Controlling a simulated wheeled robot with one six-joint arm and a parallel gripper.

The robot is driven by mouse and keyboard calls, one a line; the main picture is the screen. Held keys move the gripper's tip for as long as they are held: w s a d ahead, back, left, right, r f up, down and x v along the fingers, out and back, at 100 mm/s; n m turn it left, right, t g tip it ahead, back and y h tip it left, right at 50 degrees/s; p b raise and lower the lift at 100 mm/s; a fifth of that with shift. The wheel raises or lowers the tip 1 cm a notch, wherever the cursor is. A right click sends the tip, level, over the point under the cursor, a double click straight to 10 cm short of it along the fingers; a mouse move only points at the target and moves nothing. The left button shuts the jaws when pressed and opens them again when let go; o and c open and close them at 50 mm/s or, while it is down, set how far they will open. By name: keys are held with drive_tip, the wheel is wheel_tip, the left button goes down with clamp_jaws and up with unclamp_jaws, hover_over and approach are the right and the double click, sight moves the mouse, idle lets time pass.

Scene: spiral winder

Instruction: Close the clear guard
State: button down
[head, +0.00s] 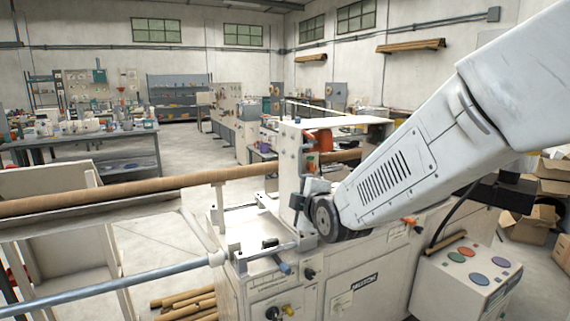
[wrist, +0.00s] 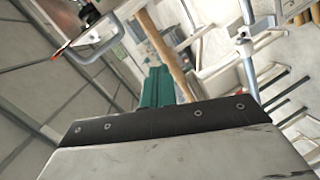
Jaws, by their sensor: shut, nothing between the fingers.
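I cannot clearly make out the clear guard in the head view or the wrist view. The winder (head: 352,275) is a cream machine in front of me, with a raised head under a flat top plate (head: 335,122). In the wrist view, a pale U-shaped bar (wrist: 92,48) like a handle shows at upper left; I cannot tell whether it belongs to the guard. My gripper (wrist: 157,78) has green fingers, shut and empty. In the head view my arm reaches down to the front of the winder's head, and my fingers are not clearly visible there.
A long brown tube (head: 140,187) runs left from the winder's head. A steel bar (head: 115,282) lies lower left. A control box (head: 465,270) with coloured buttons stands at right, near cardboard boxes (head: 530,222). Open floor lies behind the machine.

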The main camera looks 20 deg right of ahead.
drive_tip(key=w+a+r+n+t, duration=0.1)
drive_tip(key=w+r+n+t, duration=0.3)
drive_tip(key=w, duration=0.6)
drive_tip(key=shift+m+g, duration=0.4)
drive_tip(key=shift+g, duration=0.1)
drive_tip(key=shift+s+d+r, duration=0.1)
drive_tip(key=shift+d+r, duration=0.15)
drive_tip(key=shift+d, duration=0.4)
drive_tip(key=shift+w+d+r, duration=0.1)
drive_tip(key=shift+d+r, duration=0.15)
drive_tip(key=shift+d, duration=0.45)
drive_tip(key=shift+s+d+r, duration=0.1)
drive_tip(key=shift+d+r, duration=0.15)
drive_tip(key=shift+d, duration=0.4)
drive_tip(key=shift+d, duration=0.1)
